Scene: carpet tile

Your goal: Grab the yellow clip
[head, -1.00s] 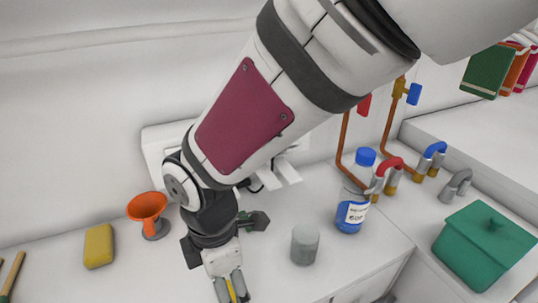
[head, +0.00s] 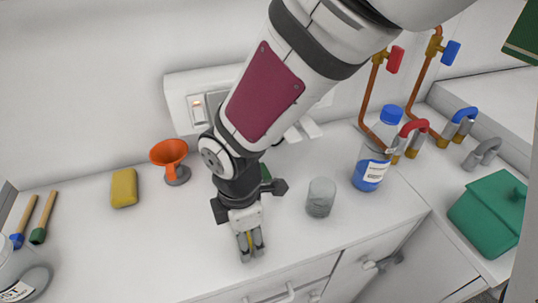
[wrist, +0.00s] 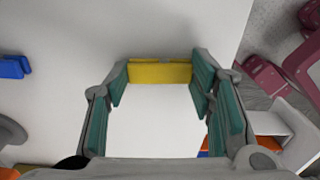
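The yellow clip (wrist: 160,72) spans the gap between the tips of my gripper (wrist: 160,75) in the wrist view, with a teal-padded finger at each end. My gripper is shut on it. In the head view my gripper (head: 250,246) points down over the front part of the white counter, with a thin strip of yellow showing between its fingers. Most of the clip is hidden there by the fingers. I cannot tell the exact height of the clip above the counter.
On the white counter (head: 150,250) stand a yellow sponge (head: 124,187), an orange funnel (head: 169,158), a grey cup (head: 320,197) and a blue-capped bottle (head: 376,150). A green box (head: 488,222) is at right. A blue object (wrist: 14,66) lies left in the wrist view.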

